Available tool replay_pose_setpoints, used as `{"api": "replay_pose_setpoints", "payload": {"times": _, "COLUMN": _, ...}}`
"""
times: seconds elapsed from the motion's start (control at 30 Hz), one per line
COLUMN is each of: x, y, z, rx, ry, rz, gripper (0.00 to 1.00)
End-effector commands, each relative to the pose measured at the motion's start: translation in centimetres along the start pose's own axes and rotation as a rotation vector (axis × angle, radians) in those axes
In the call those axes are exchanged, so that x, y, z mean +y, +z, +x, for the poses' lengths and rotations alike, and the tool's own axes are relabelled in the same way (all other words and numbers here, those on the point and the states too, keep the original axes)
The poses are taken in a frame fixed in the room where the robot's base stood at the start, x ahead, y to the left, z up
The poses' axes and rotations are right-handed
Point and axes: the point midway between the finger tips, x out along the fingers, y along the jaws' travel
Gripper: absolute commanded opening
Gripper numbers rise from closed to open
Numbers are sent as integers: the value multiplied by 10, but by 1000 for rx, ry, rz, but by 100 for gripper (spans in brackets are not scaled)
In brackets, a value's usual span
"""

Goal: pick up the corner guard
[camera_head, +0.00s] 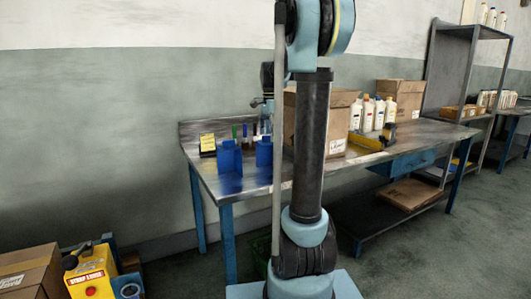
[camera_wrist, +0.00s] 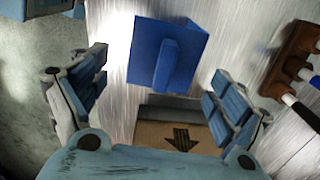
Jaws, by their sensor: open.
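The corner guard appears to be the blue folded piece with a raised rib (camera_wrist: 148,50), seen in the wrist view on the brushed metal tabletop. My gripper (camera_wrist: 160,66) is open, with one finger to the left of the blue piece and one to its right. Both fingers look apart from it, and nothing is held. In the head view two similar blue pieces stand on the workbench, a left one (camera_head: 229,160) and a right one (camera_head: 264,153). I cannot tell which of them the wrist view shows. My arm hides part of the bench there.
A cardboard box with a dark arrow (camera_wrist: 168,138) lies below the blue piece in the wrist view. A brown rack with markers (camera_wrist: 292,60) is at the right.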

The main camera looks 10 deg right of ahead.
Motion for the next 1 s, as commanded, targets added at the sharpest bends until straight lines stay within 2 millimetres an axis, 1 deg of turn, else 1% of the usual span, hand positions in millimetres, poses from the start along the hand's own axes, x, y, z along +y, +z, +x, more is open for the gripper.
{"api": "replay_pose_setpoints", "payload": {"times": 0.13, "x": 0, "y": 0, "z": 14, "rx": 0, "ry": 0, "rz": 0, "gripper": 90}}
{"api": "replay_pose_setpoints", "payload": {"times": 0.3, "x": 0, "y": 0, "z": 38, "rx": 0, "ry": 0, "rz": 0, "gripper": 90}}
{"api": "replay_pose_setpoints", "payload": {"times": 0.4, "x": 0, "y": 0, "z": 47, "rx": 0, "ry": 0, "rz": 0, "gripper": 90}}
{"api": "replay_pose_setpoints", "payload": {"times": 0.53, "x": 0, "y": 0, "z": 51, "rx": 0, "ry": 0, "rz": 0, "gripper": 90}}
{"api": "replay_pose_setpoints", "payload": {"times": 0.7, "x": 0, "y": 0, "z": 51, "rx": 0, "ry": 0, "rz": 0, "gripper": 90}}
{"api": "replay_pose_setpoints", "payload": {"times": 0.73, "x": 0, "y": 0, "z": 51, "rx": 0, "ry": 0, "rz": 0, "gripper": 88}}
{"api": "replay_pose_setpoints", "payload": {"times": 0.77, "x": 0, "y": 0, "z": 51, "rx": 0, "ry": 0, "rz": 0, "gripper": 81}}
{"api": "replay_pose_setpoints", "payload": {"times": 0.8, "x": 0, "y": 0, "z": 51, "rx": 0, "ry": 0, "rz": 0, "gripper": 72}}
{"api": "replay_pose_setpoints", "payload": {"times": 0.87, "x": 0, "y": 0, "z": 51, "rx": 0, "ry": 0, "rz": 0, "gripper": 58}}
{"api": "replay_pose_setpoints", "payload": {"times": 0.9, "x": 0, "y": 0, "z": 51, "rx": 0, "ry": 0, "rz": 0, "gripper": 49}}
{"api": "replay_pose_setpoints", "payload": {"times": 0.93, "x": 0, "y": 0, "z": 51, "rx": 0, "ry": 0, "rz": 0, "gripper": 42}}
{"api": "replay_pose_setpoints", "payload": {"times": 1.0, "x": 0, "y": 0, "z": 51, "rx": 0, "ry": 0, "rz": 0, "gripper": 40}}
